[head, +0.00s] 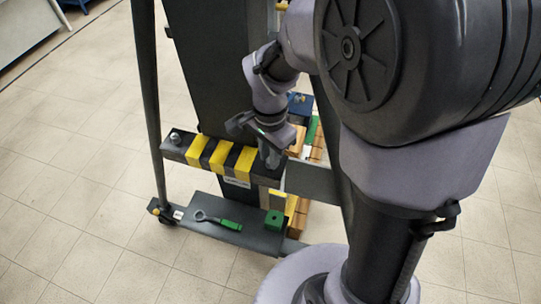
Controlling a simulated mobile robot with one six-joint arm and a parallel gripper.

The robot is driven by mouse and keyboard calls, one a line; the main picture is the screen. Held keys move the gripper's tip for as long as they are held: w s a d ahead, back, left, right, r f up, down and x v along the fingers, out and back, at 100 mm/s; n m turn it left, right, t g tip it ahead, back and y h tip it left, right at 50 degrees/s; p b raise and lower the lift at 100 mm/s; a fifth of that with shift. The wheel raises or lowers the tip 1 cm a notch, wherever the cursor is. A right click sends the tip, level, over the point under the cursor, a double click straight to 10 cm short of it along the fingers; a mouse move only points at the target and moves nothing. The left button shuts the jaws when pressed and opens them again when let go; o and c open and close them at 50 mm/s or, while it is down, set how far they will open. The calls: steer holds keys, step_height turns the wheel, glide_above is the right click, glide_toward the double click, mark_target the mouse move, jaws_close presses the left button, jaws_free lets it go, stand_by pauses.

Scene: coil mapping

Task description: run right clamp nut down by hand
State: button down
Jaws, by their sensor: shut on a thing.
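The clamp bar (222,158) is a dark beam with yellow and black stripes, lying across the front of the tall dark column. At its left end a stud with a nut (175,138) stands upright. My gripper (268,149) is over the bar's right end, jaws pointing down, shut on the right clamp nut. The nut and its stud are mostly hidden by the jaws, so how far the nut sits above the bar cannot be told.
A grey shelf (190,216) below the bar carries a green-handled wrench (218,221) and a green block (274,221). A blue box (300,104) stands behind my gripper. A slanted frame leg (148,90) rises at the left. The tiled floor at left is clear.

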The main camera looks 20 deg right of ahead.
steer(key=m, duration=0.2)
steer(key=shift+f+m, duration=0.1)
steer(key=shift+m, duration=0.3)
steer(key=c, duration=1.7)
jaws_free()
steer(key=shift+m, duration=0.4)
steer(key=o, duration=0.5)
steer(key=shift+c, duration=0.2)
step_height(320, 180, up, 17)
steer(key=p, duration=0.1)
steer(key=s+a+f+n+t+b, duration=0.1)
steer(key=s+f+n+b, duration=0.3)
steer(key=f+b, duration=0.7)
steer(key=s+a+f+n+t+y+b, duration=0.1)
steer(key=s+f+n+t+b, duration=0.2)
steer(key=f+b, duration=0.9)
steer(key=s+a+f+n+t+y+b, duration=0.1)
steer(key=s+f+n+b, duration=0.4)
steer(key=f+b, duration=0.7)
steer(key=shift+s+a+f+t, duration=0.35)
steer(key=shift+a+f+t, duration=0.05)
steer(key=shift+f, duration=0.55)
